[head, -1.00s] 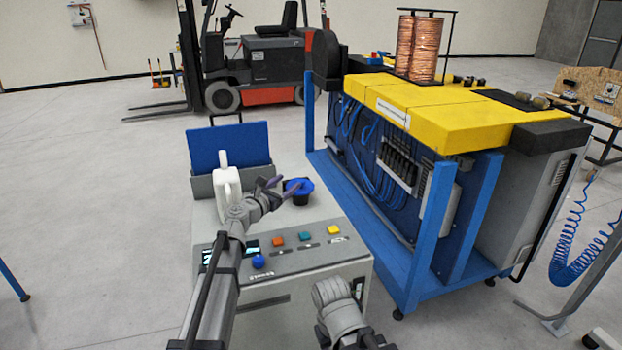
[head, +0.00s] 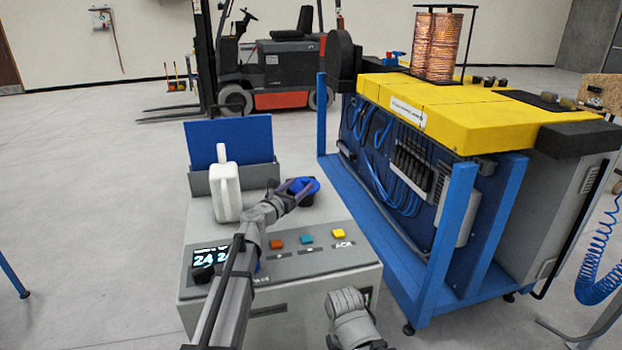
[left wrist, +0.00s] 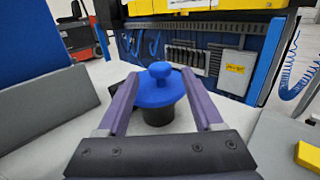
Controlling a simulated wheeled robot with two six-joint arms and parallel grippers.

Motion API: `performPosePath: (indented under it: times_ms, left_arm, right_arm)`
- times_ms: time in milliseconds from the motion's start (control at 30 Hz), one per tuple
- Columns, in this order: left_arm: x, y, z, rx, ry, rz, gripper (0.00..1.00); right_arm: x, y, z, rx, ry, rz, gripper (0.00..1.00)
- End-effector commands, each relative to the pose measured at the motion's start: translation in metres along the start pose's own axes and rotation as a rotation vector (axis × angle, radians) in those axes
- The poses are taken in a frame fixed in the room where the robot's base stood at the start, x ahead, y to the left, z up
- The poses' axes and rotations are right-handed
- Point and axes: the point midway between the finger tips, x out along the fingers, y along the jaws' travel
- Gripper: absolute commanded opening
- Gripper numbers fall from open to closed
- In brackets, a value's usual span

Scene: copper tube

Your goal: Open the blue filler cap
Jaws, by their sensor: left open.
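The blue filler cap (head: 302,187) sits on a dark neck on top of the grey machine (head: 205,232). In the left wrist view the blue cap (left wrist: 161,86) shows a round knob on a wide disc, upright above its black neck. My left gripper (head: 296,190) is open at the cap, and in the left wrist view its two purple fingers (left wrist: 165,102) stand on either side of it. A gap shows between the fingers and the knob. My right arm shows low in the head view, but its fingertips are out of the picture.
A white jug (head: 226,190) stands left of the cap, before a blue panel (head: 230,143). Coloured buttons (head: 307,239) and a display (head: 211,256) line the front. A blue-framed machine with a yellow top (head: 440,104) stands close on the right.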

Motion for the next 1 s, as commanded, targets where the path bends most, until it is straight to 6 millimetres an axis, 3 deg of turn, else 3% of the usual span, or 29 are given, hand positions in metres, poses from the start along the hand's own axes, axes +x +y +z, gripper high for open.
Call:
performPosePath:
  times_ms: [500, 800, 1000]
  left_arm:
    - [0.07, 0.001, 0.0, 0.001, 0.0, 0.0, 0.68]
    - [0.073, 0.0, 0.0, 0.001, 0.0, 0.0, 0.68]
    - [0.072, 0.0, 0.0, 0.001, 0.0, 0.0, 0.47]
  right_arm:
    - [0.0, 0.0, 0.0, 0.0, 0.0, 0.0, 0.5]
    - [0.0, 0.0, 0.0, 0.0, 0.0, 0.0, 0.5]
    - [0.0, 0.0, 0.0, 0.0, 0.0, 0.0, 0.5]
